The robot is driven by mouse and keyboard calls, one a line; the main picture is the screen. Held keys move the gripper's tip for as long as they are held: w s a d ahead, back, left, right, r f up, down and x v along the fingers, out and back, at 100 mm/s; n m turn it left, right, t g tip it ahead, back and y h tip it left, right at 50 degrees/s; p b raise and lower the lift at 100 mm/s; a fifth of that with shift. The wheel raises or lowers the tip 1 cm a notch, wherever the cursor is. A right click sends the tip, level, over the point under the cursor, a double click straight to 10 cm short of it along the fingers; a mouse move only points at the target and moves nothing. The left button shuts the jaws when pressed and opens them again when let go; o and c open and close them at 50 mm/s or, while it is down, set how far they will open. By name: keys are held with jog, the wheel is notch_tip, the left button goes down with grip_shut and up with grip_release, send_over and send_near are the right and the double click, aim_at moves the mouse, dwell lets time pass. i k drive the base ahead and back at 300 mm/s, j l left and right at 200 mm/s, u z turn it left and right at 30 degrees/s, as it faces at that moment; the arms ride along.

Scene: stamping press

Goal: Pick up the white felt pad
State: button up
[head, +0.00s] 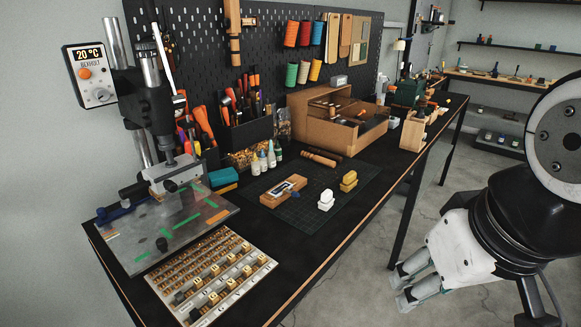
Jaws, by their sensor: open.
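A small white block-like piece (326,200), which looks like the white felt pad, stands on the dark cutting mat (296,213) on the workbench. A similar yellow piece (349,181) stands just behind it to the right. My gripper (401,287) is at the lower right, off the bench's front side and apart from the pad. Its fingers point to the left, and it is open and empty.
A wooden block with a dark inset (283,191) lies left of the pad. A letter-stamp tray (211,277) and the press (160,185) are at left. The bench's front edge is clear.

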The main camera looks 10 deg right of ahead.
aim_at(327, 201)
jog(key=i+l, duration=0.35)
jog(key=i+l+u, duration=0.4)
jog(key=l, duration=0.2)
jog(key=i+l+u, duration=0.2)
jog(key=l+u, duration=0.15)
jog(key=l, duration=0.3)
jog(key=u, duration=0.65)
